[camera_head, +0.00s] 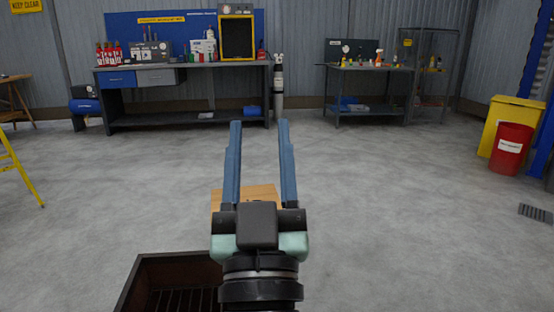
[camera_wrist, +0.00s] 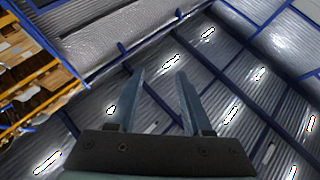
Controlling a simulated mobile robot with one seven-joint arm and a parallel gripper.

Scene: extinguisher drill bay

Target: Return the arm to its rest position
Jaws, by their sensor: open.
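My gripper (camera_head: 260,128) is raised in the middle of the head view. Its two blue fingers are apart and parallel, with nothing between them. In the wrist view, my gripper (camera_wrist: 160,82) also shows its two fingers spread and empty. Behind the fingers, the wrist view shows a ribbed metal surface with blue beams and bright light strips, so the wrist camera looks upward or across the hall. Part of the floor in front of me is hidden by my arm.
A dark open metal tray (camera_head: 140,285) and a wooden piece (camera_head: 262,190) are on the floor nearby. Workbenches (camera_head: 185,66) (camera_head: 370,70) stand along the far wall. A red bin (camera_head: 511,150) and a yellow bin (camera_head: 497,120) stand right. The middle floor is clear.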

